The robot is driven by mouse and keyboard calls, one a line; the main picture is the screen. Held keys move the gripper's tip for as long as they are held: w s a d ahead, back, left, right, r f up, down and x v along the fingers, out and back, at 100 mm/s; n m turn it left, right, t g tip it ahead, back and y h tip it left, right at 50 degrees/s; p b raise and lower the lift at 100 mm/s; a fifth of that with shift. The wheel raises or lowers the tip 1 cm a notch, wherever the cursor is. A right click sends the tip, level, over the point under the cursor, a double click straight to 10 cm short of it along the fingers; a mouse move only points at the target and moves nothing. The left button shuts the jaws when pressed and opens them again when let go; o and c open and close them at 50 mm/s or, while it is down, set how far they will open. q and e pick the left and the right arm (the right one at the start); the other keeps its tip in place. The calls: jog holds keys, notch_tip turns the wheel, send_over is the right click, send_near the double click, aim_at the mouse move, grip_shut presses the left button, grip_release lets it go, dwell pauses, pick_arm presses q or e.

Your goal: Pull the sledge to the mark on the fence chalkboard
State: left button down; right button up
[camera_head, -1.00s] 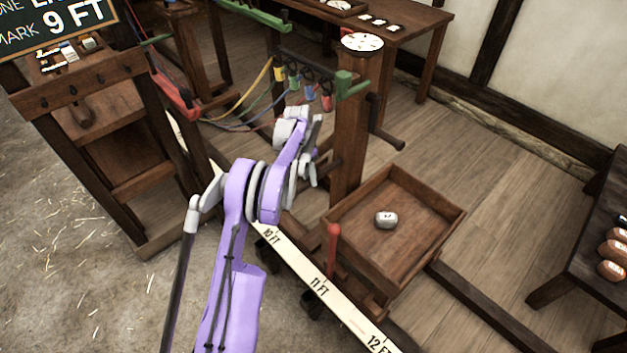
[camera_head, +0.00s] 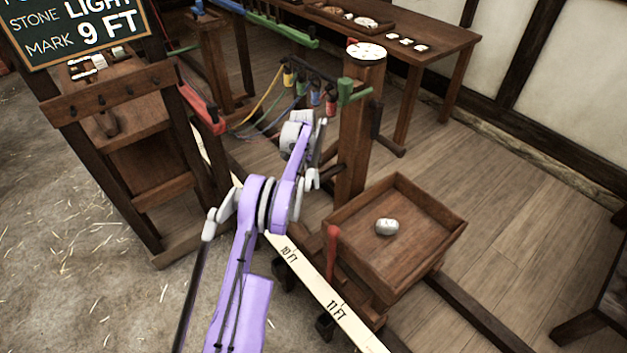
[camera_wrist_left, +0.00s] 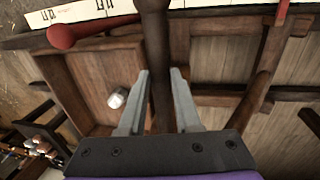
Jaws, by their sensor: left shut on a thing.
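The chalkboard (camera_head: 85,30) in the head view reads STONE LIGHT and MARK 9 FT. The wooden sledge (camera_head: 410,270) has a tray with one grey stone (camera_head: 386,227) in it. Its red pointer (camera_head: 332,250) stands beside the white foot scale (camera_head: 310,285), between 10 FT and 11 FT. My left gripper (camera_head: 312,180) is beside the upright post (camera_head: 358,120). In the left wrist view, its fingers (camera_wrist_left: 162,75) are on either side of a dark wooden bar (camera_wrist_left: 157,40), shut on it. The stone also shows there (camera_wrist_left: 117,98). The exact contact is hidden in the head view.
A wooden rack (camera_head: 110,90) stands left, below the chalkboard. A table (camera_head: 425,30) with small cards stands behind the post. Coloured lines hang from hooks behind my gripper. Another dark table (camera_head: 595,300) is at the right edge. Straw-strewn floor is open at left.

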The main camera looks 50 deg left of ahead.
pick_arm(q)
jog(key=shift+s+a, duration=0.1)
jog(key=shift+a, duration=0.05)
jog(key=c, duration=0.6)
grip_release()
jog(key=r, duration=0.3)
jog(key=a+r, duration=0.1)
jog(key=r, duration=0.3)
jog(key=a+r+p, duration=0.1)
jog(key=r, duration=0.2)
jog(key=shift+r, duration=0.25)
